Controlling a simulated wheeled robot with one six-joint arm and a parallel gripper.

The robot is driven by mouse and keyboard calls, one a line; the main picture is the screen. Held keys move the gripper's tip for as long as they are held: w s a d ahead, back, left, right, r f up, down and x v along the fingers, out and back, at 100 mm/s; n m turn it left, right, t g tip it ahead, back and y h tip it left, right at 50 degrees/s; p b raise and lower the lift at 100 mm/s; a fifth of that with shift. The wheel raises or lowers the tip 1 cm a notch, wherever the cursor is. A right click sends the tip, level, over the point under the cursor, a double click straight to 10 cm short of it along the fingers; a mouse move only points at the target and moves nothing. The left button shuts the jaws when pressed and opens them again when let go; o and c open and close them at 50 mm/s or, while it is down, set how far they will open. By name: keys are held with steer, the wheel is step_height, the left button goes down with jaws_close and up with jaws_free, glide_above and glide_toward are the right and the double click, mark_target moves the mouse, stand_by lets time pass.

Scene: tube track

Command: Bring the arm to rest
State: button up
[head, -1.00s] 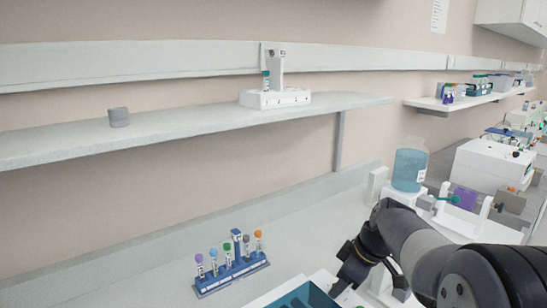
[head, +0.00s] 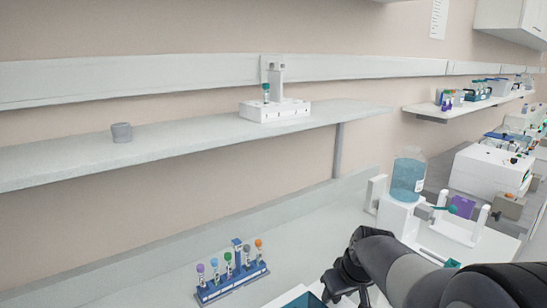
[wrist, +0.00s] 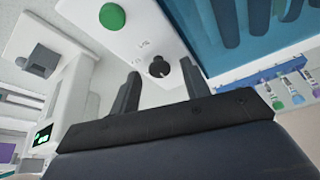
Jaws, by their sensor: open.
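My arm (head: 400,270) comes in from the lower right of the head view. My gripper (head: 345,285) hangs near the bottom edge there, above the bench and beside a teal-topped unit (head: 305,298). In the wrist view the two fingers of my gripper (wrist: 160,90) stand apart with nothing between them. Beyond them is a white panel with a green button (wrist: 112,16) and a black knob (wrist: 158,67).
A blue rack (head: 232,284) with several capped tubes stands left on the bench. A bottle of blue liquid (head: 407,178) stands on a white device behind my arm.

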steer(key=shift+a+m+h+p, duration=0.15)
steer(key=shift+m+h+p, duration=0.4)
steer(key=shift+m, duration=1.15)
steer(key=shift+m+h, duration=0.55)
steer(key=shift+m, duration=0.55)
steer(key=shift+a+m, duration=0.1)
steer(key=shift+m, duration=0.2)
